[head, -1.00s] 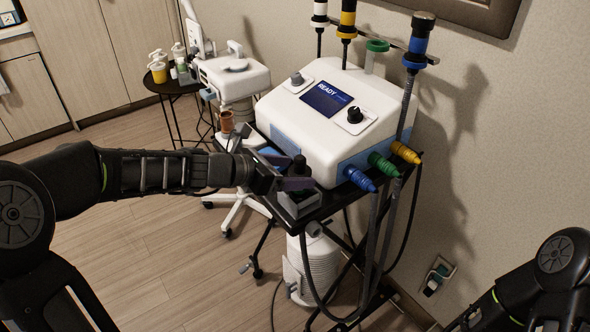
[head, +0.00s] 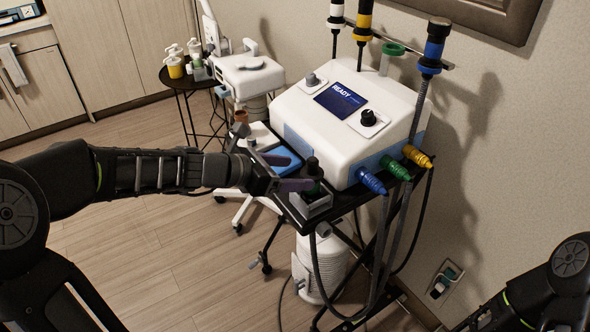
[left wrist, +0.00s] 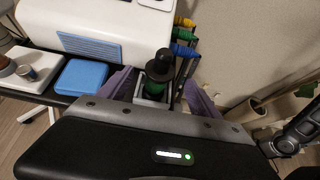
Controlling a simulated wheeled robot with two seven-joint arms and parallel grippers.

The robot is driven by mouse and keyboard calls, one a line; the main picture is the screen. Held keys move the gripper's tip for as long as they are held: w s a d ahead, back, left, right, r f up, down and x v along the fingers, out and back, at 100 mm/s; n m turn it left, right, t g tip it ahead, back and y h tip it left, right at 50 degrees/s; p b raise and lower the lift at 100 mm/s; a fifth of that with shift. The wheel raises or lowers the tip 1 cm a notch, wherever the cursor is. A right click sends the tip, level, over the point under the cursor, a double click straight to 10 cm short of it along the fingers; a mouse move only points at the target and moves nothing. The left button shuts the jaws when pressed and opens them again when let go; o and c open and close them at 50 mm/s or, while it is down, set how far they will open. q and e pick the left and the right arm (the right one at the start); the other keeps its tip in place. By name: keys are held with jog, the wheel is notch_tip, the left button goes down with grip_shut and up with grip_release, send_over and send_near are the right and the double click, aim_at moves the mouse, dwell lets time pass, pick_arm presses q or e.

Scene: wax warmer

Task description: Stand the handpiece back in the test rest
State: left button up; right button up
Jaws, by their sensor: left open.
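The handpiece (head: 313,168) is black with a green band. It stands about upright in the small grey test rest (head: 317,208) at the near edge of the cart. In the left wrist view the handpiece (left wrist: 159,68) shows a round black top, and the grey rest is partly hidden below it. My left gripper (head: 291,173) is open, its purple fingers just left of the handpiece in the head view. In the left wrist view the open fingers of the gripper (left wrist: 160,94) lie either side of the handpiece, with gaps. My right gripper is out of view.
A white console (head: 350,115) fills the cart behind the rest. Other handpieces and an empty green ring (head: 392,49) are on the rail. A blue pad (head: 284,160) lies left of the rest.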

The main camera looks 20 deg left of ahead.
pick_arm(q)
jog(key=shift+p+v, duration=0.6)
jog(key=shift+v, duration=0.65)
jog(key=v, duration=0.7)
jog(key=shift+s+a+r+p, duration=0.15)
jog(key=shift+s+a+p, duration=0.1)
jog(key=shift+s+p, duration=0.05)
dwell(0.7)
